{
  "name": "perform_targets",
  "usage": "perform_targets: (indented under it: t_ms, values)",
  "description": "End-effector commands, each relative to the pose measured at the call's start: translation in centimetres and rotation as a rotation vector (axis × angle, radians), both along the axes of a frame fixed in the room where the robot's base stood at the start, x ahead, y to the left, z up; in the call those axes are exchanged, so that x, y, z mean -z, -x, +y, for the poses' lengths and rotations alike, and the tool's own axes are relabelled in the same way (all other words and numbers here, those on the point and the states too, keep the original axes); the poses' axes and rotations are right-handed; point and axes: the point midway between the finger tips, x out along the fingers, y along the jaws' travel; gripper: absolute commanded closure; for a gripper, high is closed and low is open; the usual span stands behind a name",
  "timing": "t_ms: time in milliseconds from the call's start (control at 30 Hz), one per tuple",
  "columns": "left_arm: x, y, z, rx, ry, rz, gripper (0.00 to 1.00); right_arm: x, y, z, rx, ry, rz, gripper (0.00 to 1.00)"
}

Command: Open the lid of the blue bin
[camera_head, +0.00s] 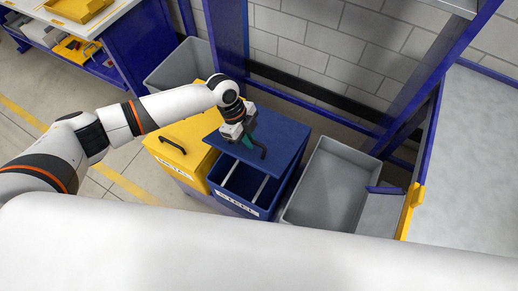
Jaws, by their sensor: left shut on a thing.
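The blue bin (240,204) stands on the floor in the middle of the view, with a white label on its front. Its blue lid (285,137) is partly open: the front of the bin is uncovered and shows a dark inside with light strips. A black handle (262,153) sits near the lid's front edge. My left gripper (248,143) is at the handle, shut on it; its fingertips are small and partly hidden. My right gripper is not in view.
A yellow bin (180,152) with a closed lid stands close on the left. A grey open bin (330,180) stands on the right. Another grey bin (178,68) is behind. Blue frame posts (228,38) rise behind the bins, and a conveyor-like surface (475,160) is at right.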

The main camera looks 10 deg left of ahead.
Motion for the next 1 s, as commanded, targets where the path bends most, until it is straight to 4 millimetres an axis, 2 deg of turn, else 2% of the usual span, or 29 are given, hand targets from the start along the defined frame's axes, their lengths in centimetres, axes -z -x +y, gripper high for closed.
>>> perform_targets:
  t_ms: [200, 667, 1000]
  values:
    - [-1.3, -1.0, -0.4, -0.001, 0.004, -0.009, 1.00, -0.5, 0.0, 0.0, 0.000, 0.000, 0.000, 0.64]
    - [-1.5, -1.2, -0.5, -0.001, 0.002, -0.007, 1.00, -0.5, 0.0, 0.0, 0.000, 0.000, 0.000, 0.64]
    - [-3.1, -2.7, -1.0, -0.001, 0.003, -0.005, 1.00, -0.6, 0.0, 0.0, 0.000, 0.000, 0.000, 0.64]
